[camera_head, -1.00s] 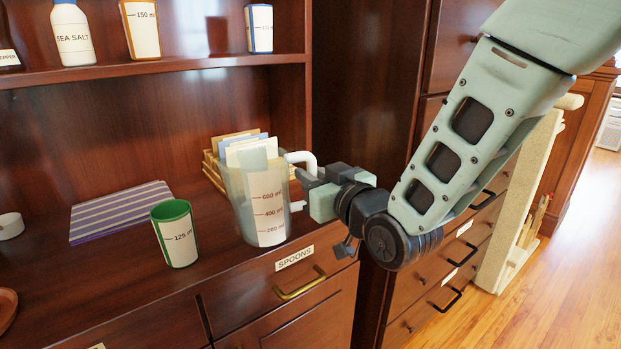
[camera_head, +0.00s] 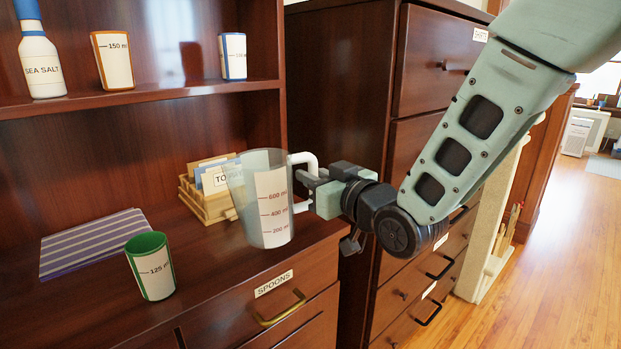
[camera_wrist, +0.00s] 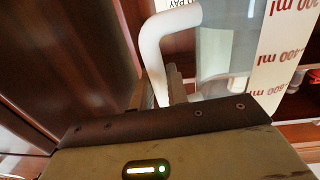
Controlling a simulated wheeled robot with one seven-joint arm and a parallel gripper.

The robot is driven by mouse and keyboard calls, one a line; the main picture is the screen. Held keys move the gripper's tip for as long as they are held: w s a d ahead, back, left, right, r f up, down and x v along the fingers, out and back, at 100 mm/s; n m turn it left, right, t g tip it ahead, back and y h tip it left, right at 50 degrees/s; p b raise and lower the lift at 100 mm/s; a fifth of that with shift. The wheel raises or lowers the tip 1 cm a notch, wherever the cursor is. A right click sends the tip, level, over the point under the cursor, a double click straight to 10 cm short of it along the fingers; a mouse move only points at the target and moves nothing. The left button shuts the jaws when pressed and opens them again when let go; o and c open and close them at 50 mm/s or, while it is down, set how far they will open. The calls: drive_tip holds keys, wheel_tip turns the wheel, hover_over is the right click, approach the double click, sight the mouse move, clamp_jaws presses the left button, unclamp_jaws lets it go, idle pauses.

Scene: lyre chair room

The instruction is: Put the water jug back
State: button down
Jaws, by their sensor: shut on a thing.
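The water jug (camera_head: 243,200) is a clear, tall measuring jug with a white scale label and a white handle (camera_head: 304,160). My gripper (camera_head: 314,185) is shut on the handle from the right. The jug is upright or slightly tilted, in front of the card box, and appears held just above the counter (camera_head: 205,290); any small gap under it is hard to make out. In the wrist view, the jug's label (camera_wrist: 285,50) and white handle (camera_wrist: 165,45) show large, with the fingertips partly hidden behind the gripper body.
A green 125 ml cup (camera_head: 152,268) stands on the counter left of the jug. A wooden card box (camera_head: 207,200) is behind the jug, a striped cloth (camera_head: 95,243) at left. The shelf (camera_head: 150,95) above holds a sea salt bottle (camera_head: 40,65) and two cups. A tall drawer cabinet (camera_head: 345,90) stands at right.

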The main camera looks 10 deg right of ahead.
drive_tip(key=w+d+r+m+t+h+p, duration=0.1)
drive_tip(key=w+d+r+m+h+p, duration=0.2)
drive_tip(key=w, duration=0.9)
drive_tip(key=shift+n+y, duration=0.5)
drive_tip(key=shift+w+a+f, duration=0.1)
drive_tip(key=shift+a+f, duration=0.05)
drive_tip(key=shift+f, duration=4.15)
drive_tip(key=shift+f+b, duration=0.2)
drive_tip(key=shift+b, duration=0.15)
drive_tip(key=c, duration=1.4)
unclamp_jaws()
